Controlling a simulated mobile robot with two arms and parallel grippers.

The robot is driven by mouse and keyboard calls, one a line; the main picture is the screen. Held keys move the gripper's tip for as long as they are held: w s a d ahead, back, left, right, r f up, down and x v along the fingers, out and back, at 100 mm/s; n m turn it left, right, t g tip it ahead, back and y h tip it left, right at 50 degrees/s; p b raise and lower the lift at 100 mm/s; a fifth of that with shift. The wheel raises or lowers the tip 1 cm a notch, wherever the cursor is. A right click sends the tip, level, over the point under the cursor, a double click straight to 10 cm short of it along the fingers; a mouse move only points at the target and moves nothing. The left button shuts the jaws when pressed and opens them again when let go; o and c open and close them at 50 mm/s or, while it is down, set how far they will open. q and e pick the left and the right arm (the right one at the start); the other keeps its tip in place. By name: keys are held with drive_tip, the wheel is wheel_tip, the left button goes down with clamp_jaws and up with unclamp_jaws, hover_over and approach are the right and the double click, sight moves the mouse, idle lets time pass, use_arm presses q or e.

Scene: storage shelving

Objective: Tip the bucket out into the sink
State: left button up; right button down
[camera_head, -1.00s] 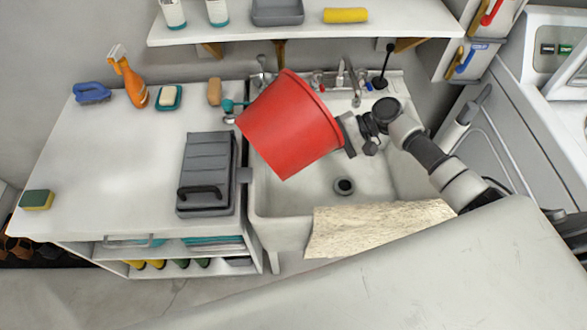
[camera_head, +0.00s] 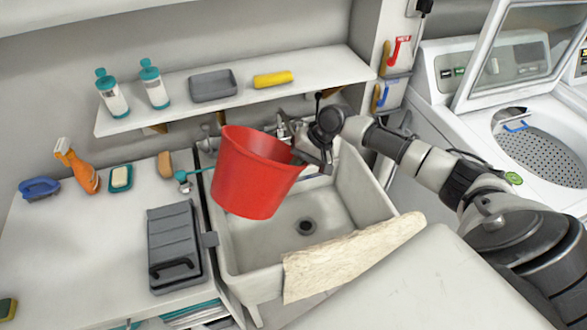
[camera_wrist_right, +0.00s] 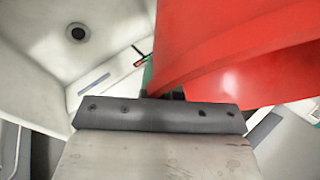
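The red bucket (camera_head: 250,178) hangs in the air over the left part of the white sink (camera_head: 352,185). It is slightly tilted, with its rim up and a little of its inside showing; I cannot see whether it holds anything. My right gripper (camera_head: 303,158) is shut on the bucket's rim on its right side. In the right wrist view the bucket (camera_wrist_right: 235,50) fills the upper right, and the fingertips are mostly hidden. The sink's drain (camera_head: 306,227) lies clear of the bucket. My left gripper is not in view.
A beige cloth (camera_head: 340,262) hangs over the sink's front edge. The faucet (camera_head: 283,128) stands behind the bucket. A grey case (camera_head: 172,245) lies on the counter to the left. A shelf (camera_head: 330,72) with bottles is above. Washing machines stand at the right.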

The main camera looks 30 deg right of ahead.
drive_tip(key=shift+w+d+r+h, duration=0.1)
drive_tip(key=shift+d+r+h, duration=0.2)
drive_tip(key=shift+r, duration=0.15)
drive_tip(key=shift+w+d+r+h, duration=0.1)
drive_tip(key=shift+d+r+h, duration=0.05)
drive_tip(key=shift+r+h, duration=0.2)
wheel_tip(320, 180, up, 8)
drive_tip(key=d+n+t+h+p, duration=0.1)
drive_tip(key=h+p, duration=0.4)
drive_tip(key=p, duration=0.6)
drive_tip(key=shift+w+d+t+h+p, duration=0.25)
drive_tip(key=shift+d+t+h+p, duration=0.1)
drive_tip(key=shift+d+t, duration=0.25)
drive_tip(key=shift+a, duration=0.15)
